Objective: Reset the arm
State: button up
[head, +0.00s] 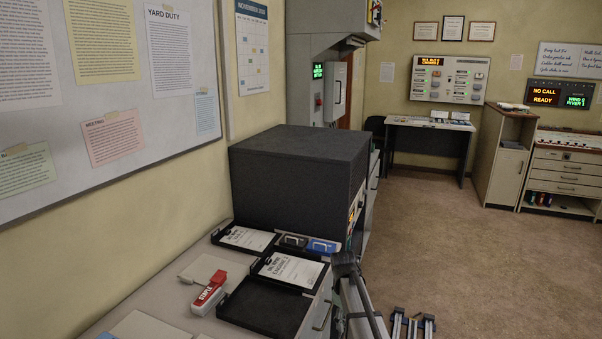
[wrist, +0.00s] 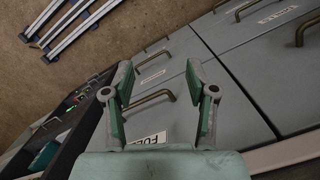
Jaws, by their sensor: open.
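My gripper (wrist: 160,82) is open in the wrist view, its two green-and-grey fingers spread apart. Nothing shows held between them. Beyond the fingers is a grey drawer front with a brass handle (wrist: 153,97), seen through the gap. Whether a finger touches the drawer cannot be told. In the head view, part of my dark arm (head: 346,265) shows at the lower middle, beside the desk; the gripper itself cannot be made out there.
The grey drawer cabinet (wrist: 235,75) fills the right of the wrist view, with several protruding handles. Open carpet (head: 470,245) lies to the right.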

jog(key=s+d+f+m+g+b, duration=0.2)
jog(key=s+f+m+g, duration=0.15)
jog(key=s+f, duration=2.15)
jog(key=s+f+m+g+b, duration=0.1)
jog(key=s+f, duration=0.4)
jog(key=s, duration=0.9)
jog(key=s+f+m+g+y, duration=0.1)
jog(key=s+f+m, duration=0.2)
jog(key=s, duration=1.1)
jog(key=shift+f+b, duration=0.35)
jog(key=shift+f, duration=0.6)
jog(key=shift+s, duration=0.1)
